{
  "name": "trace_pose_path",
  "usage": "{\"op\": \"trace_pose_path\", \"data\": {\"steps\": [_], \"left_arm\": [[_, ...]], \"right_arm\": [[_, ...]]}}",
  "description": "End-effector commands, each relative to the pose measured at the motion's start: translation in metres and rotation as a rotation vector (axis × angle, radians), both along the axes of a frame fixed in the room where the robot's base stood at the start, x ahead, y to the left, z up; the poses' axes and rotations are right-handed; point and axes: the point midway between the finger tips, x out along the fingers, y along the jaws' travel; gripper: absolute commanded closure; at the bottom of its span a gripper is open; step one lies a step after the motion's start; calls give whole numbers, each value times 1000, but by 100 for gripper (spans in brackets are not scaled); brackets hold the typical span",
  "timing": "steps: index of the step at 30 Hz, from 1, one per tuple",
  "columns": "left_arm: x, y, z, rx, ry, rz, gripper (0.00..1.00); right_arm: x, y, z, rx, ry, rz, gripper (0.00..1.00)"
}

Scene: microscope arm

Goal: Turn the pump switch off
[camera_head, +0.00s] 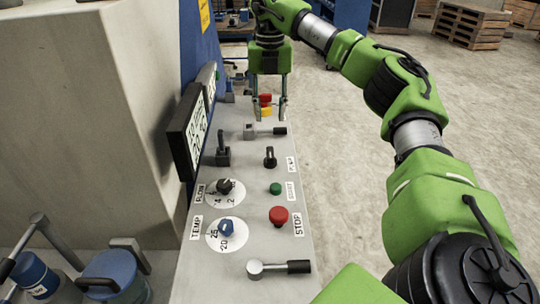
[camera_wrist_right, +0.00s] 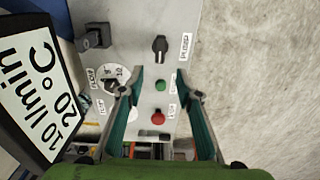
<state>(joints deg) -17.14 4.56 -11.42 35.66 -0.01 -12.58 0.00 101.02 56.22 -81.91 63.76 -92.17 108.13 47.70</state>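The pump switch is a black rotary knob (camera_head: 270,157) on the grey control panel (camera_head: 255,190), beside a PUMP label (camera_head: 290,164). In the right wrist view the pump knob (camera_wrist_right: 160,46) is upper centre, ahead of the fingertips, its pointer roughly along the panel's length. My right gripper (camera_head: 269,108) is open and empty, pointing down over the far part of the panel, beyond the knob. In the right wrist view its two teal fingers (camera_wrist_right: 163,80) are spread, with a green button between them in the picture and nothing held. My left gripper is not in view.
The panel also carries a green START button (camera_head: 275,188), red STOP button (camera_head: 279,215), FLOW dial (camera_head: 224,186), TEMP dial (camera_head: 227,226), and levers (camera_head: 223,150). A display (camera_head: 187,131) stands along the panel's left side. Open floor lies to the right.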

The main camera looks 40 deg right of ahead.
Motion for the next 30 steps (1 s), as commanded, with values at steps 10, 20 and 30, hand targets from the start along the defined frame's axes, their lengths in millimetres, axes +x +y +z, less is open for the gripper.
{"op": "trace_pose_path", "data": {"steps": [10, 20, 30], "left_arm": [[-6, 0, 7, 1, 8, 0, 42], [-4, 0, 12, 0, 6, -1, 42], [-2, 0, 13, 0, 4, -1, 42]], "right_arm": [[-2, -1, -66, 0, 6, -1, 68], [-1, 0, -120, 0, 4, 0, 68], [-1, 0, -131, 1, 1, -1, 68]]}}
